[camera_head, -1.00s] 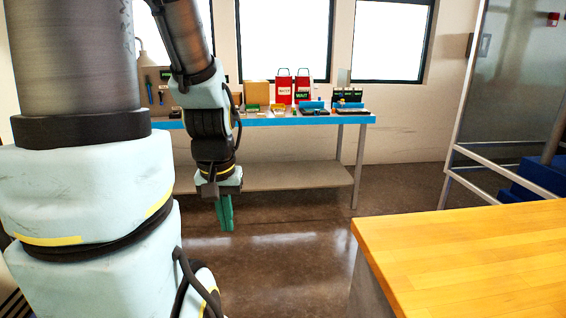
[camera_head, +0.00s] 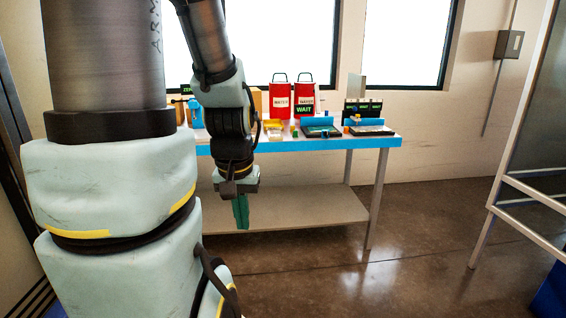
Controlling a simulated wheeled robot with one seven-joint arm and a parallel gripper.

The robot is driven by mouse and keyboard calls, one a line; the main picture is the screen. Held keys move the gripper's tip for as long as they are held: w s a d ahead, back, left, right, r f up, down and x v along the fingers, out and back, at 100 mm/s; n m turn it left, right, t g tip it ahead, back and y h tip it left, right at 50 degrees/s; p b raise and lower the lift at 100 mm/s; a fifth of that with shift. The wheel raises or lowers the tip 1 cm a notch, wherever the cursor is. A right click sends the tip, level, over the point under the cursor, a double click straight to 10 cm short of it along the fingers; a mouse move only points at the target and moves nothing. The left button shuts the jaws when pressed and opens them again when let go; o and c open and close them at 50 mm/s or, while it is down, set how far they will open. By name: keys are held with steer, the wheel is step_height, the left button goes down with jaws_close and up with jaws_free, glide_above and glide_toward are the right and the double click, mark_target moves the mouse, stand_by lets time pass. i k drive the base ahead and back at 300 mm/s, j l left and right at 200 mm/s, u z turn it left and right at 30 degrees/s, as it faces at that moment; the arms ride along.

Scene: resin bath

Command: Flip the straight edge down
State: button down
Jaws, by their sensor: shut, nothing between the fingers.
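My gripper (camera_head: 241,212) hangs in front of the bench, its green fingers pointing down and together, with nothing held. It is apart from everything on the bench. I cannot make out the straight edge for certain at this distance. Two low dark trays, a left tray (camera_head: 322,132) and a right tray (camera_head: 371,131), lie on the bench top, with blue pieces at or near them. My arm hides part of the bench's left side.
The bench (camera_head: 390,142) has a blue front edge and a lower shelf (camera_head: 310,208). Two red water containers (camera_head: 279,98) and a small WAIT display (camera_head: 304,108) stand at the back. A metal-framed partition (camera_head: 520,180) is at the right. The floor (camera_head: 400,260) between is clear.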

mark_target(320, 97)
steer(key=i+z, duration=0.3)
steer(key=i, duration=0.8)
steer(key=i+l+u, duration=0.8)
steer(key=l, duration=0.15)
steer(key=i+l+u, duration=0.1)
steer(key=l+u, duration=0.2)
steer(key=i+l+u, duration=0.25)
steer(key=l, duration=0.3)
steer(key=l+u, duration=0.3)
steer(key=l, duration=0.15)
steer(key=l+u, duration=0.25)
steer(key=l, duration=0.6)
steer(key=k, duration=0.05)
